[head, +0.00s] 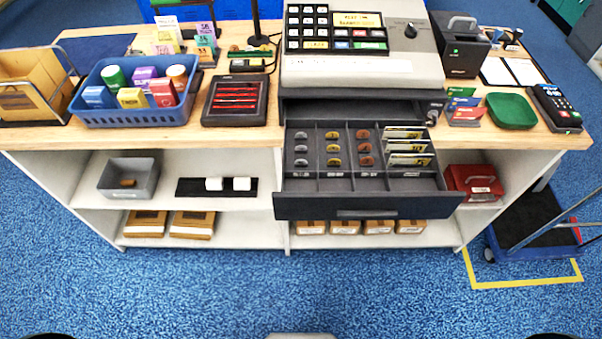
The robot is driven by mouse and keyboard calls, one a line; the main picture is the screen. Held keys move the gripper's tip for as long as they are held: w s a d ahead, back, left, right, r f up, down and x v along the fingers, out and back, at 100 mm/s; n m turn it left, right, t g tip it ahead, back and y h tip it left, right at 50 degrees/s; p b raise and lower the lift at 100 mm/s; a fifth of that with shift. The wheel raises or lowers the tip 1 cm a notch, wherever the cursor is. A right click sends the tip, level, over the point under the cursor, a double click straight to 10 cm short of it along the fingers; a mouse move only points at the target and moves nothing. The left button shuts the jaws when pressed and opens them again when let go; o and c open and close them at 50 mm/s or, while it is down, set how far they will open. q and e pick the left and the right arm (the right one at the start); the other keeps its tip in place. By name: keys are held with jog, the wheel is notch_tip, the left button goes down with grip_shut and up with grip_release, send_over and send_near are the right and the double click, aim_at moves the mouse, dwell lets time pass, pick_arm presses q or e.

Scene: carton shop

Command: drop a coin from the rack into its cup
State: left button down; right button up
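The cash drawer (370,207) stands pulled out below the register. Its rack holds columns of coins standing in slots: silver coins (301,148) at the left, gold coins (332,148) in the middle and copper coins (364,148) at the right. Banknotes (408,147) stand in the compartment right of them. In front of each coin column is an open compartment, such as the one before the silver coins (302,185); these look empty. I cannot tell for certain which parts are the cups. Neither of my grippers is in view.
The register (362,72) stands on the wooden counter (185,138). A blue basket (140,118) and a dark tray (236,100) are left of it; a green dish (511,111) and card terminal (554,107) are right. Blue floor (230,285) before the drawer is clear.

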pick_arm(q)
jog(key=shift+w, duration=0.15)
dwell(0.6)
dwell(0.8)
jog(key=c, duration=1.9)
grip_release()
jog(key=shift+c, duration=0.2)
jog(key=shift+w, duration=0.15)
